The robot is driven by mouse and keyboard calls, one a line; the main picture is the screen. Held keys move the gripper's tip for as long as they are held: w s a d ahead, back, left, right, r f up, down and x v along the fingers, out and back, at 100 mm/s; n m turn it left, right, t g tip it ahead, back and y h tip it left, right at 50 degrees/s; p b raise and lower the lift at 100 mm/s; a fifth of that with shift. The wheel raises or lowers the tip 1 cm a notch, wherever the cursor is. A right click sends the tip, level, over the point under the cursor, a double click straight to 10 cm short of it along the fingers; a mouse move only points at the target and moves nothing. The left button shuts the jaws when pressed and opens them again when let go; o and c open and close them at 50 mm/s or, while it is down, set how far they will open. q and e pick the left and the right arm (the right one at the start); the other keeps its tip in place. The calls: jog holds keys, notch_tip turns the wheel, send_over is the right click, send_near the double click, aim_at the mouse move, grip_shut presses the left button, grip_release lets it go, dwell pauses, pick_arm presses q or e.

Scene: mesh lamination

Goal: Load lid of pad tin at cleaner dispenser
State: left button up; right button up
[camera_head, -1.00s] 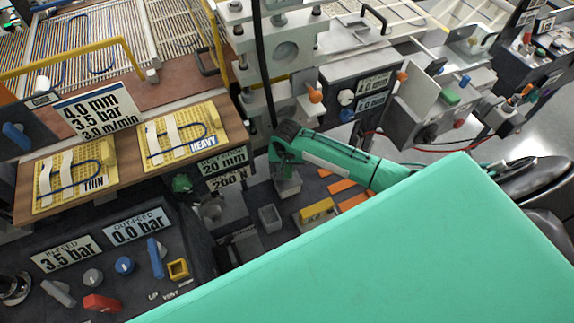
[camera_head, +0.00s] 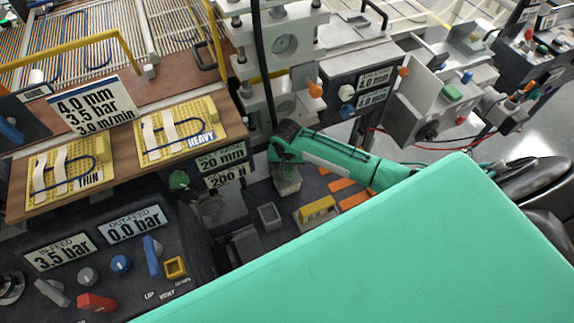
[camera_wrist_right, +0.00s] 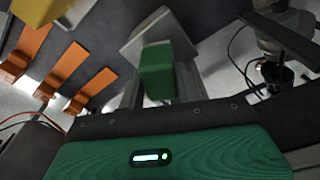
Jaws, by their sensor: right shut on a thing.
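My right gripper (camera_head: 287,165) points down over the dark bench deck, at the end of the green arm. In the right wrist view its fingers (camera_wrist_right: 160,88) are shut on a green block (camera_wrist_right: 156,68) that stands on a flat grey square plate. This looks like the lid (camera_wrist_right: 185,38) with its grip. In the head view a grey box-like piece (camera_head: 288,185) shows right under the gripper; I cannot tell whether it is the lid alone or lid and tin together. I cannot clearly pick out the cleaner dispenser. My left gripper is not in view.
A small open grey box (camera_head: 269,216) and a yellow block (camera_head: 317,209) on a pale base stand close in front of the gripper. Orange strips (camera_head: 354,199) lie to its right. A machine column (camera_head: 270,105) rises behind. A large green surface covers the lower right.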

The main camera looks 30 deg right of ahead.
jog(key=shift+f, duration=0.5)
dwell(0.3)
jog(key=shift+s+f, duration=0.1)
jog(key=shift+f, duration=0.05)
dwell(2.1)
jog(key=shift+p, duration=0.35)
notch_tip(320, 180, up, 7)
jog(key=p, duration=0.8)
dwell(0.5)
